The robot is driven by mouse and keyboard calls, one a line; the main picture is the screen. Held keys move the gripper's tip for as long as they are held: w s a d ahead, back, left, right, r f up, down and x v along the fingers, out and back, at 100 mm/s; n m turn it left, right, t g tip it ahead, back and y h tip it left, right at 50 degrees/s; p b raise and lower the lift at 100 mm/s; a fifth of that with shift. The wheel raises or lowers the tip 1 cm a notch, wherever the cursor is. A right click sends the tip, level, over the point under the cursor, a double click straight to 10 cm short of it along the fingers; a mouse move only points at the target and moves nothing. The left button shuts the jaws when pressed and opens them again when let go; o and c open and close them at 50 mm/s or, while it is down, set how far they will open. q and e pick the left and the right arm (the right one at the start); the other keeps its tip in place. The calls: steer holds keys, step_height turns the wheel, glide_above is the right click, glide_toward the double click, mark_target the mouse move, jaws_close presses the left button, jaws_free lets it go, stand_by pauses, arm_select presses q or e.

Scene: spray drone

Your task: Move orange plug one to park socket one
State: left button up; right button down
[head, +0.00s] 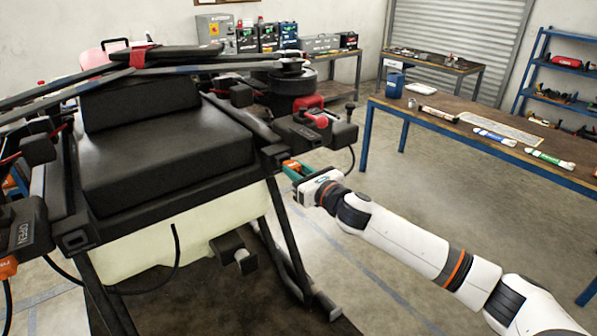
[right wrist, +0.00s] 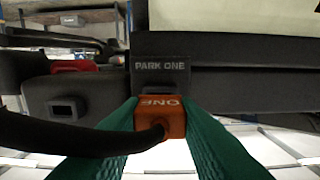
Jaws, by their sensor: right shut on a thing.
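The orange plug one (right wrist: 172,128), marked ONE, sits between the green fingers of my right gripper (right wrist: 160,118) in the right wrist view. The gripper is shut on it. A black cable (right wrist: 70,138) runs from the plug to the left. The dark block labelled PARK ONE (right wrist: 160,67), park socket one, is straight ahead of the plug. The plug's front end meets or nearly meets it; I cannot tell how far it is in. In the head view, my right gripper (head: 292,170) is at the drone's right side. My left gripper is not in view.
The black drone (head: 165,150) with its pale tank (head: 160,238) fills the left of the head view. A dark socket (right wrist: 65,108) with an empty opening is left of the plug. A wooden workbench (head: 450,130) stands at the right. Floor between is clear.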

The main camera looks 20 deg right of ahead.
steer(key=shift+x, duration=1)
steer(key=c, duration=1)
jaws_free()
steer(key=shift+c, duration=0.2)
steer(key=b+v, duration=0.3)
steer(key=v, duration=0.9)
steer(key=shift+b, duration=0.4)
steer(key=shift+r, duration=0.1)
